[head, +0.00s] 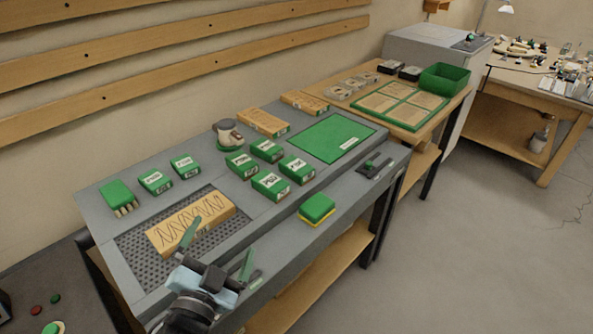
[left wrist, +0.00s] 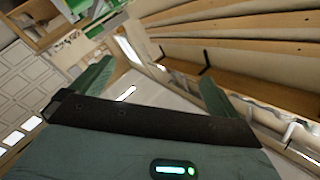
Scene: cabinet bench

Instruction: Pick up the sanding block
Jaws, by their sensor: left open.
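A green block with a yellow lower layer (head: 317,208), which looks like the sanding block, lies on the front strip of the grey bench, right of my left gripper. My left gripper (head: 219,248) is open and empty, its two green fingers apart. It is above the bench's front left part, near a wooden board with zigzag pencil lines (head: 188,222). In the left wrist view the open fingers (left wrist: 155,90) show with nothing between them, and I cannot make out the block there. My right gripper is in neither view.
Several green labelled boxes (head: 270,186) stand mid-bench, with a sander (head: 228,133) behind. A green brush-like tool (head: 117,195) is at the left. A green mat (head: 332,137) lies right of the boxes, and a small dark tool (head: 374,168) near the front edge.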

